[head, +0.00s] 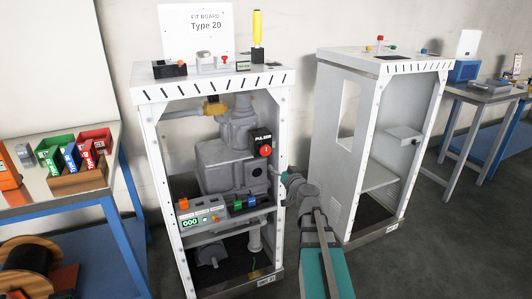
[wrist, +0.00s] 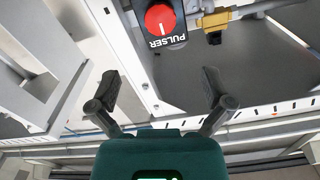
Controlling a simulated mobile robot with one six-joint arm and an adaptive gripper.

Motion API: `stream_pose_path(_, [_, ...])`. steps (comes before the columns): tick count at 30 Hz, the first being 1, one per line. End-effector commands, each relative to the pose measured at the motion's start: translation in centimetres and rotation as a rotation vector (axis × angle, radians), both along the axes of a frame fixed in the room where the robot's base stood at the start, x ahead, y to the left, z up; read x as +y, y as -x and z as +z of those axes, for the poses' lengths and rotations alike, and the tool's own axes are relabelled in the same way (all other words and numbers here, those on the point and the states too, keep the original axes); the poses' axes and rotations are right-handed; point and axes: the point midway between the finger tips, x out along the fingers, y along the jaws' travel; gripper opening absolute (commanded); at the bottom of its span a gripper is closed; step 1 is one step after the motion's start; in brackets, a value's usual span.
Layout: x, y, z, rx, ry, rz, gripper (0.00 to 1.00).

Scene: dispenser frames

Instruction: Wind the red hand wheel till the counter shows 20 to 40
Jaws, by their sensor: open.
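The red hand wheel (head: 266,149) is a round red knob on a black plate marked PULSER, at the dispenser frame's right front post. It also shows upside down at the top of the wrist view (wrist: 160,19), with a white index line. The counter (head: 190,222) is a green display on the grey box lower in the frame and reads 000. My gripper (head: 283,177) is just below and right of the wheel in the head view. In the wrist view its two fingers (wrist: 161,88) are spread wide with nothing between them, apart from the wheel.
The white frame (head: 148,150) encloses grey pump parts and a brass-coloured fitting (head: 215,108). Its right post stands close to my gripper. A second, mostly empty white frame (head: 338,130) stands to the right. A bench with coloured bins (head: 93,142) is at the left.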

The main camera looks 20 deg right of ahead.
Motion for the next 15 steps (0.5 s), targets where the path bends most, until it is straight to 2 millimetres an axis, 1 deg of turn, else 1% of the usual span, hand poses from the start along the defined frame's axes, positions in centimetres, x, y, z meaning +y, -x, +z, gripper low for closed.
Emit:
stream_pose_path(1, [-0.1, -0.7, 0.0, 0.0, 0.0, 0.001, 1.0])
stream_pose_path(8, [-0.1, -3.7, 0.0, 0.0, 0.0, 0.001, 1.0])
stream_pose_path(15, [-0.1, -7.4, 0.0, 0.0, 0.0, 0.001, 1.0])
